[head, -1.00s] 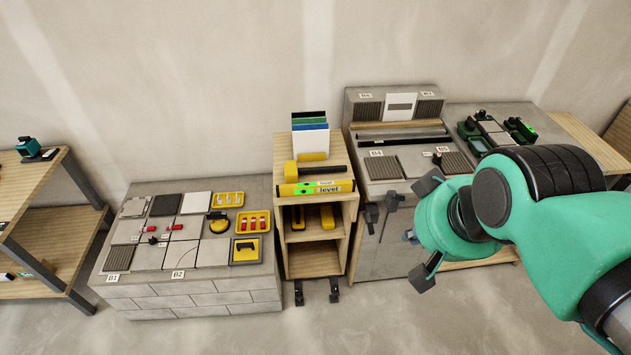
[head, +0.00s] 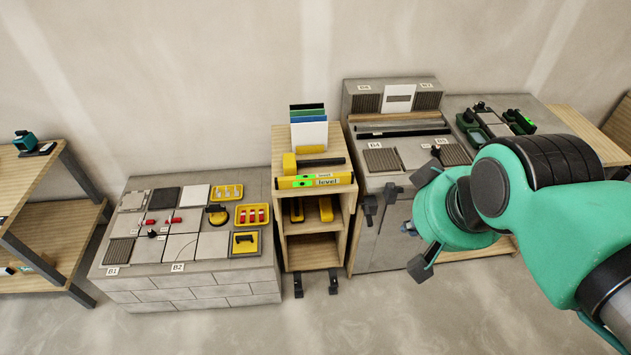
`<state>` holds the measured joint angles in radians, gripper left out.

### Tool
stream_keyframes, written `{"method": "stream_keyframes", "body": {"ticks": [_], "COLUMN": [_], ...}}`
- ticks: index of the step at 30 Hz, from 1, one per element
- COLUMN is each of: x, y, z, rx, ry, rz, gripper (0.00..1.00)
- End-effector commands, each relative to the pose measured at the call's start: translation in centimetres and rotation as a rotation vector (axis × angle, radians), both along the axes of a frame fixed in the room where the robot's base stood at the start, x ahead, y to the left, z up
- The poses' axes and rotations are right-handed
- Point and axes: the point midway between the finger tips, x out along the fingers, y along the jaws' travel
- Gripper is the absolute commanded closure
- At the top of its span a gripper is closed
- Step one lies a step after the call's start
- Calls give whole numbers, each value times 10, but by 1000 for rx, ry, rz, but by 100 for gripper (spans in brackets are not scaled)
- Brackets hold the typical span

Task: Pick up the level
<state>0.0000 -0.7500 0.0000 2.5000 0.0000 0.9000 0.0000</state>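The level (head: 337,181) is a yellow bar with green marks and the word "level" on its front. It lies along the front edge of the small wooden cabinet's top (head: 283,150), in the middle of the head view. My gripper (head: 416,222) is to the right of the cabinet and apart from the level. Part of the gripper is hidden behind my green wrist.
A yellow-headed mallet (head: 290,164) lies just behind the level, before upright coloured sheets (head: 309,134). A tiled block (head: 200,293) stands left, with trays and a yellow suction cup. A grey bench (head: 421,155) with sample tiles stands right.

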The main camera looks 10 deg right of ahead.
Motion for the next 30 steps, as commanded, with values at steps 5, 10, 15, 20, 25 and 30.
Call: {"method": "stream_keyframes", "body": {"ticks": [5,10,15,20,25,30], "x": [0,0,0,2,14,40], "y": [0,0,0,0,1,4], "z": [0,0,0,2,9,22], "rx": [0,0,0,-3,-16,-44], "ry": [0,0,0,2,14,38], "rz": [0,0,0,5,34,98], "gripper": [74,51,51,51,51,51]}}
